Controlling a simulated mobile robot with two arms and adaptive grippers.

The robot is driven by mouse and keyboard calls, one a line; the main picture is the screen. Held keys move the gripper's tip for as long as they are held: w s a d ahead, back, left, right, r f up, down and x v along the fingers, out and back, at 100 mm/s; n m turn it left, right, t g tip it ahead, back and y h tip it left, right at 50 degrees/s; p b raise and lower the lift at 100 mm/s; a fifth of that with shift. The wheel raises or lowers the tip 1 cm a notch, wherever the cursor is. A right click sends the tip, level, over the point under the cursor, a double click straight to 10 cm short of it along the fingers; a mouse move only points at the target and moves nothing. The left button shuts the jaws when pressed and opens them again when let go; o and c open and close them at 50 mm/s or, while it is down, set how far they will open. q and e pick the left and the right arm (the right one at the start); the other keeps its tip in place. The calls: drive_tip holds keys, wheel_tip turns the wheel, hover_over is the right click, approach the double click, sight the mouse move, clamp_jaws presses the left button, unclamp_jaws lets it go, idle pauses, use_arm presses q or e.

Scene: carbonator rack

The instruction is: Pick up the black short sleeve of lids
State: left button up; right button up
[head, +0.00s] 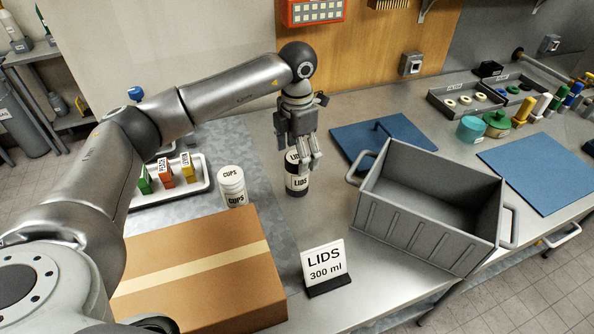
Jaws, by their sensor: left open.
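The short sleeve of lids (297,183) stands upright on the metal counter, with black bands and white labels reading "LIDS". My left gripper (308,158) points down at its top, fingers open. The fingers overlap the upper part of the sleeve in the picture; I cannot tell whether they touch it. My right gripper does not show.
A white cups sleeve (232,186) stands left of the lids. A cardboard box (200,275) and a "LIDS 300 ml" sign (325,266) are in front. A grey crate (425,225) stands close on the right, with a blue mat (405,130) behind it.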

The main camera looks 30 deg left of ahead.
use_arm(q)
wheel_tip(320, 180, down, 4)
drive_tip(key=shift+w+a+r+p, duration=0.15)
drive_tip(key=shift+r+p, duration=0.1)
drive_tip(key=shift+p, duration=0.6)
drive_tip(key=shift+f, duration=0.5)
drive_tip(key=shift+c, duration=1.1)
drive_tip(key=c, duration=1)
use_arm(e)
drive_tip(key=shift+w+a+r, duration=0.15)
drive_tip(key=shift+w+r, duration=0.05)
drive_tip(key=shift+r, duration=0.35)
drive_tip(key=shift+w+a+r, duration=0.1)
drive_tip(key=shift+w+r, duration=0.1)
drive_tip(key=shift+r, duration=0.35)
